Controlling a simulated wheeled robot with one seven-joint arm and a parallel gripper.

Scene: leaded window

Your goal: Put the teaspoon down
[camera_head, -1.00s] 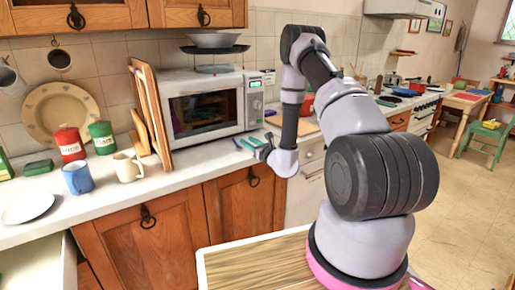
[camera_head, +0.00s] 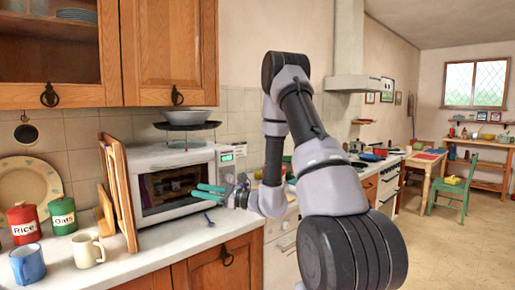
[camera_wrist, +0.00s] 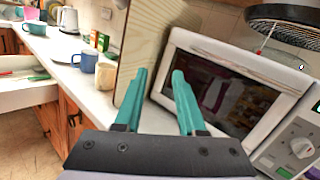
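A small dark bluish thing, which looks like the teaspoon (camera_head: 212,221), lies on the white countertop (camera_head: 168,240) in front of the microwave. It is too small to make out fully. My gripper (camera_head: 200,190) is above it, in front of the microwave door, with teal fingers pointing left. In the wrist view my gripper (camera_wrist: 159,74) has its two fingers apart and nothing between them. The teaspoon does not show in the wrist view.
The microwave (camera_head: 158,208) stands close behind my gripper. Wooden boards (camera_head: 118,192) lean at its left side. A cream mug (camera_head: 88,250), a blue mug (camera_head: 27,263) and red and green canisters stand further left. The counter's front strip is mostly clear.

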